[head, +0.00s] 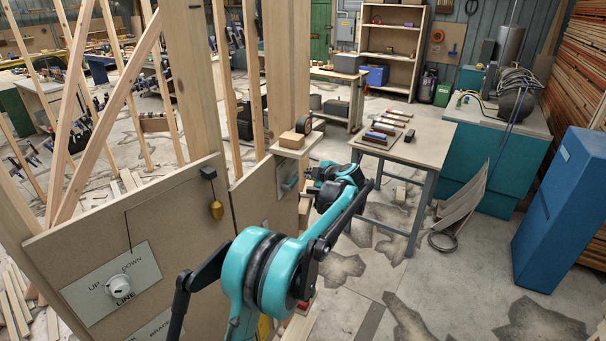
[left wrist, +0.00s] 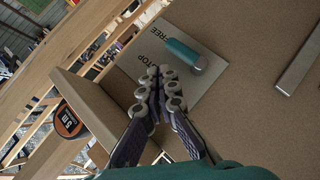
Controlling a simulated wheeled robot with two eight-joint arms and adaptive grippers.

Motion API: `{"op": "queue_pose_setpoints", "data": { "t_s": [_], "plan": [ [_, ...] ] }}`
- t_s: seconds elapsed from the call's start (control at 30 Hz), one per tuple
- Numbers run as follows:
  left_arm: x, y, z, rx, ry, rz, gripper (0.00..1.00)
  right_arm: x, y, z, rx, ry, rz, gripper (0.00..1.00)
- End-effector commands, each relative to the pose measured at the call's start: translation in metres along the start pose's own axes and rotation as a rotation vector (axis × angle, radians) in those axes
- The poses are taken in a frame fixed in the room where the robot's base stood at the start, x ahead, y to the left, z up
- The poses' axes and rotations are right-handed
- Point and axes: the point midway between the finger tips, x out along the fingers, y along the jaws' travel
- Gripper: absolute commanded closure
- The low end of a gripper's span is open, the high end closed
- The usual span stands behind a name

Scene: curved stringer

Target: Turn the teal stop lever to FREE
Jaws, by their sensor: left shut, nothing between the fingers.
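The teal stop lever (left wrist: 183,52) lies across a pale plate (left wrist: 207,82) on the brown panel in the left wrist view. FREE is printed near its upper-left end and STOP lower down on the left. A grey rounded cap shows at its lower-right end. In the head view the plate (head: 287,180) is small, and the lever's angle is hard to read. My left gripper (left wrist: 162,74) is shut and empty, its fingertips just below and left of the lever. Contact cannot be told. The left gripper (head: 322,176) is beside the panel in the head view. My right gripper is out of view.
A round tape measure (left wrist: 68,121) and a wooden block (head: 291,140) sit on the ledge above the plate. A metal bar handle (left wrist: 299,63) is on the panel. A white LINE knob (head: 118,284) and hanging brass weight (head: 216,210) are left. A workbench (head: 425,147) stands behind.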

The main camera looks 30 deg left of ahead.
Motion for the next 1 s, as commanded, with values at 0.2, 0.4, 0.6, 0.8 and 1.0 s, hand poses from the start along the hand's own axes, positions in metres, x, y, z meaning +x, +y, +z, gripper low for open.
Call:
{"op": "queue_pose_setpoints", "data": {
  "t_s": [0.2,0.4,0.6,0.8,1.0],
  "plan": [
    [-0.031,0.000,0.000,0.000,-0.001,0.000,1.00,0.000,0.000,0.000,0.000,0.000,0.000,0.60],
    [-0.038,0.000,0.000,0.000,0.000,0.000,1.00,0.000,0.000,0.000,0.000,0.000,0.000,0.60],
    [-0.037,0.000,0.000,0.000,0.000,0.000,1.00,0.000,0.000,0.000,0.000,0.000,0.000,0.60],
    [-0.037,0.000,0.000,0.000,0.000,0.001,1.00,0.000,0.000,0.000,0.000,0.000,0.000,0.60],
    [-0.055,0.023,-0.012,0.026,-0.008,0.161,1.00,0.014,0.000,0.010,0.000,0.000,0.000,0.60]
  ]
}}
